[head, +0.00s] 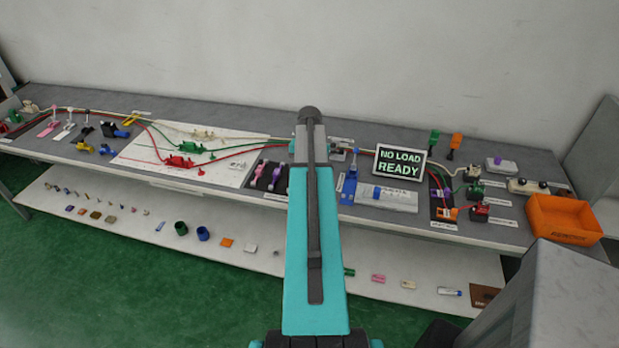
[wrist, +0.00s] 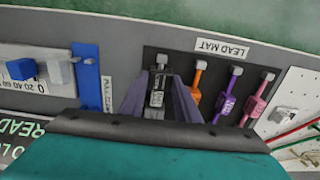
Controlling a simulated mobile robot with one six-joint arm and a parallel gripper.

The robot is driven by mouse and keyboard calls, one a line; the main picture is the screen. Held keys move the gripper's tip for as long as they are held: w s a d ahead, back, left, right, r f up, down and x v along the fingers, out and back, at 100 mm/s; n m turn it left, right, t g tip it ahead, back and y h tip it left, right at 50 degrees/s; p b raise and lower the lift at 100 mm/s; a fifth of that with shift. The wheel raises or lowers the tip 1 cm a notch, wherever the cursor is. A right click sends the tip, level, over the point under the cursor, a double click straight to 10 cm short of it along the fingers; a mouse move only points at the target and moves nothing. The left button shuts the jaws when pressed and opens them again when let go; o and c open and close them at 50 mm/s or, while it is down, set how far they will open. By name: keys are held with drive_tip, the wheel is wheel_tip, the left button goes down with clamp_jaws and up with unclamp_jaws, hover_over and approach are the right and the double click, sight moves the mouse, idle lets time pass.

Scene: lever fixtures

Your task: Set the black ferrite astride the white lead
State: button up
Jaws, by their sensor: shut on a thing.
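In the wrist view my gripper (wrist: 157,92) is shut on the black ferrite (wrist: 157,82), which has a pale printed label. The ferrite is over the left end of the dark lead mat (wrist: 182,62), in line with a pale clip (wrist: 162,59). The white lead is hard to make out here; the ferrite and fingers cover its likely place. I cannot tell whether the ferrite touches or straddles it. In the head view my arm hides the gripper and ferrite.
A blue fixture (wrist: 87,75) stands left of the mat. The NO LOAD READY display (head: 400,163) stands on the bench nearby.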

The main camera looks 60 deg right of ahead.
drive_tip(key=shift+f, duration=0.7)
idle(0.6)
drive_tip(key=o, duration=1.1)
drive_tip(key=shift+o, duration=0.5)
drive_tip(key=o, duration=0.4)
drive_tip(key=shift+r, duration=0.15)
drive_tip(key=shift+r+p, duration=1.8)
drive_tip(key=shift+r, duration=1.6)
